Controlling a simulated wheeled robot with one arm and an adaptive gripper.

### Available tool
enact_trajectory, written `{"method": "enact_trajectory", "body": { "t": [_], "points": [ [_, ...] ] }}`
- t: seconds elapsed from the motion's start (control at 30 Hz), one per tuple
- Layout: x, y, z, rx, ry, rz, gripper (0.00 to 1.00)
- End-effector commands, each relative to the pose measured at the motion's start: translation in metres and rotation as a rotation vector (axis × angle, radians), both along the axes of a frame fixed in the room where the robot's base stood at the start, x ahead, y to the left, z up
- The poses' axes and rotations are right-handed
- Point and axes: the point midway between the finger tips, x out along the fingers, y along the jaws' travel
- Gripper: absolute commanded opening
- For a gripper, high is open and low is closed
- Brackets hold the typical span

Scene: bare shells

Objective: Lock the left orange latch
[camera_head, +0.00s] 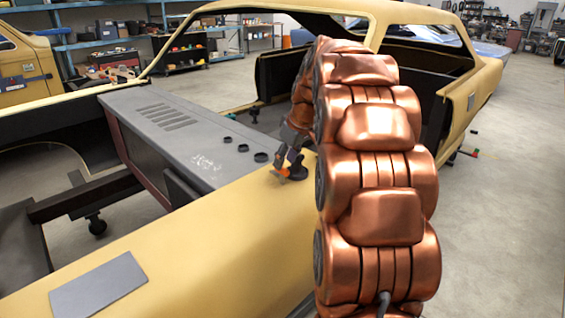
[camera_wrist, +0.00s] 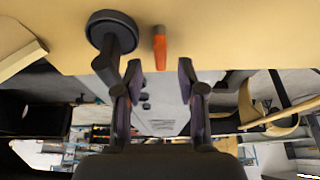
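A small orange latch (camera_head: 279,173) sits on the yellow car fender, beside the grey cover. It also shows in the wrist view as a short orange bar (camera_wrist: 160,46), upright in the picture. A black round knob (camera_head: 298,172) with a stem is just to its right; in the wrist view the knob (camera_wrist: 112,30) is left of the latch. My gripper (camera_wrist: 159,75) is open and empty, its two dark fingers apart. The latch lies ahead of the gap between the fingertips, and contact is not clear. In the head view my gripper (camera_head: 291,150) is small and close to the latch.
The yellow fender (camera_head: 215,235) carries a flat grey plate (camera_head: 98,286) at the front. A grey cover (camera_head: 175,130) with vents and several black rings lies left of the latch. My copper arm hides part of the car. Shelves stand behind.

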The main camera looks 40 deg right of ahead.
Motion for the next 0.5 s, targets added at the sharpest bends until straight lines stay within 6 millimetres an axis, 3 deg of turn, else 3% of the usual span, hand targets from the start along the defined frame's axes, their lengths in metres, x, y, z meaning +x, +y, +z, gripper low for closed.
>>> {"method": "enact_trajectory", "body": {
  "t": [0.2,0.5],
  "points": [
    [0.008,0.002,-0.019,0.003,0.002,0.000,0.40],
    [0.010,0.002,-0.025,0.001,0.000,0.000,0.40]
  ]
}}
